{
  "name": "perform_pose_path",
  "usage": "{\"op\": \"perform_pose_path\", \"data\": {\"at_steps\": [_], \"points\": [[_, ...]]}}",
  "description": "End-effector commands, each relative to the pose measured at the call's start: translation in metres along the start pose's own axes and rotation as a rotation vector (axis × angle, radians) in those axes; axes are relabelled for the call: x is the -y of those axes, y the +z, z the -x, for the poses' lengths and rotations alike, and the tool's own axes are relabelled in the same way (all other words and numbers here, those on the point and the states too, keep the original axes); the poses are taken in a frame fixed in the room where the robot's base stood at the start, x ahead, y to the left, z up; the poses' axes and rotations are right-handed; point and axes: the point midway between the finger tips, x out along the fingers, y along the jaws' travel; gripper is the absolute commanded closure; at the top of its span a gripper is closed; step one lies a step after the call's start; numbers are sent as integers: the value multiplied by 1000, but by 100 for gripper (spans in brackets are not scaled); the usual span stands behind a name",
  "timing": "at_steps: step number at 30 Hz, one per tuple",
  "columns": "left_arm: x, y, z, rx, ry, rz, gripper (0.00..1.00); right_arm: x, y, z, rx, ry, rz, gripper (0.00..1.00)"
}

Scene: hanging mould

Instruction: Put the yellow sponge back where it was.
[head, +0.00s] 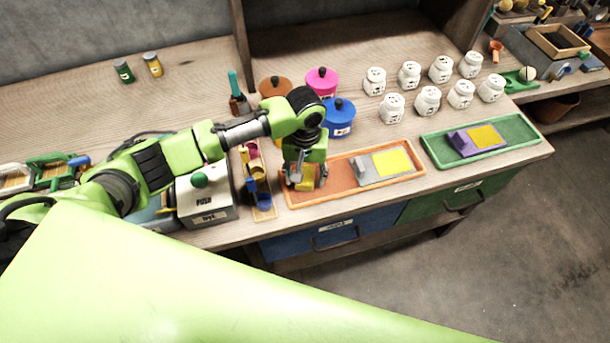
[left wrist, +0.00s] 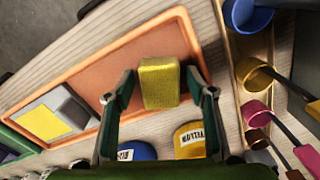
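The yellow sponge (left wrist: 159,82) is a small upright-looking block at the near end of the orange tray (left wrist: 110,62) in the left wrist view. My left gripper (left wrist: 162,88) has one finger on each side of it, with a narrow gap showing on both sides, so it looks open around the sponge. In the head view my left gripper (head: 304,178) points down over the left end of the tray (head: 333,188), and a bit of the sponge (head: 305,185) shows between its fingers. Whether the sponge rests fully on the tray is hard to tell. My right gripper is not in view.
A grey float with a yellow pad (head: 392,163) lies in the orange tray's right part. A green tray (head: 520,133) holds a purple float (head: 462,144). Lidded pots (head: 338,118) and white jars (head: 428,100) stand behind.

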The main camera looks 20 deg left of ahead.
Motion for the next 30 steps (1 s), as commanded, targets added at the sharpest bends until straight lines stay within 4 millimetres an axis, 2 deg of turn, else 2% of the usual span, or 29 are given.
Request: {"op": "perform_pose_path", "data": {"at_steps": [4, 8, 21, 25, 30], "points": [[0, -1, 2, -2, 1, -1, 49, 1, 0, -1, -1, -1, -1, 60], [-1, -1, 16, -2, 3, -1, 49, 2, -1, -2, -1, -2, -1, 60], [-1, -1, 104, -3, 3, 0, 49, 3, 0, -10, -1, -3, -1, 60], [-1, 0, 117, 0, 2, -1, 49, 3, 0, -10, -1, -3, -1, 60], [0, 0, 123, 0, 1, -1, 49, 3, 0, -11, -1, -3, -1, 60]]}}
